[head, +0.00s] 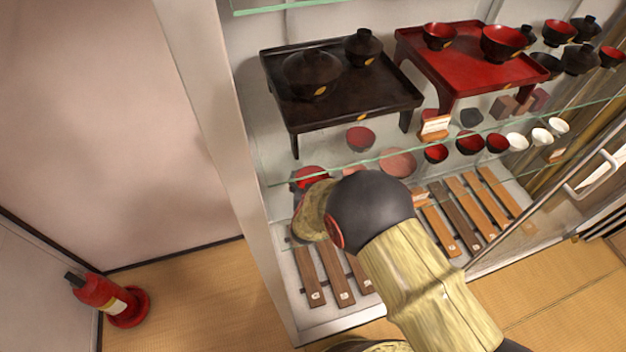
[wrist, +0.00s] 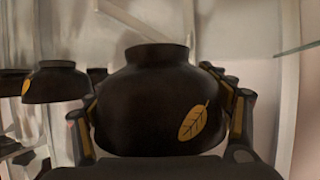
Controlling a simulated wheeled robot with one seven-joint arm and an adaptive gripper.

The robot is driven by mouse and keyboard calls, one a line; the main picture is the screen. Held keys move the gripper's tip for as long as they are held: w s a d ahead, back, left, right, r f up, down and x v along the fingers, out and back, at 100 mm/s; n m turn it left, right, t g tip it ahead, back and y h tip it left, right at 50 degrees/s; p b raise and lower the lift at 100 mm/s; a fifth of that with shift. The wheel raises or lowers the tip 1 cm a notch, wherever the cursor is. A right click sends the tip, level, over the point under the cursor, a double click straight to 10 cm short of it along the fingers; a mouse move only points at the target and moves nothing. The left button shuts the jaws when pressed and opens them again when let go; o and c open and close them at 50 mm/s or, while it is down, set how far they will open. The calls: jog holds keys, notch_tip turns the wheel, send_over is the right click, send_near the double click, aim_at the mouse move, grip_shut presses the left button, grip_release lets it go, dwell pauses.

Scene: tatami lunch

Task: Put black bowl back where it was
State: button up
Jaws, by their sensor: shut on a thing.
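In the wrist view my gripper (wrist: 162,100) is shut on a black bowl (wrist: 150,112) with a gold leaf mark. Its fingers press on both sides, and its narrow rim is uppermost. Whether anything supports it from below cannot be told. In the head view my arm hides the gripper, and I cannot make out the held bowl for certain. A black tray table (head: 400,95) on the upper glass shelf bears a large black bowl (head: 312,72) with a leaf mark and a smaller black bowl (head: 363,46). Another leaf-marked black bowl (wrist: 57,85) is left of the held one.
A red tray table (head: 500,72) with red bowls stands right of the black one. Glass shelf edges (head: 470,125) and the cabinet's frame post (head: 225,120) bound the space. Small red and white bowls and wooden slats (head: 310,275) are lower. A fire extinguisher (head: 103,295) stands left.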

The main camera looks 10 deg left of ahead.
jog(key=shift+f, duration=0.15)
jog(key=o, duration=1.5)
jog(key=shift+c, duration=0.2)
jog(key=shift+s+r, duration=0.2)
jog(key=shift+r, duration=0.05)
jog(key=p+v, duration=0.4)
jog(key=v, duration=0.6)
jog(key=shift+s, duration=0.15)
jog(key=shift+s+d+r, duration=0.2)
jog(key=shift+s+r, duration=0.05)
jog(key=shift+s, duration=0.3)
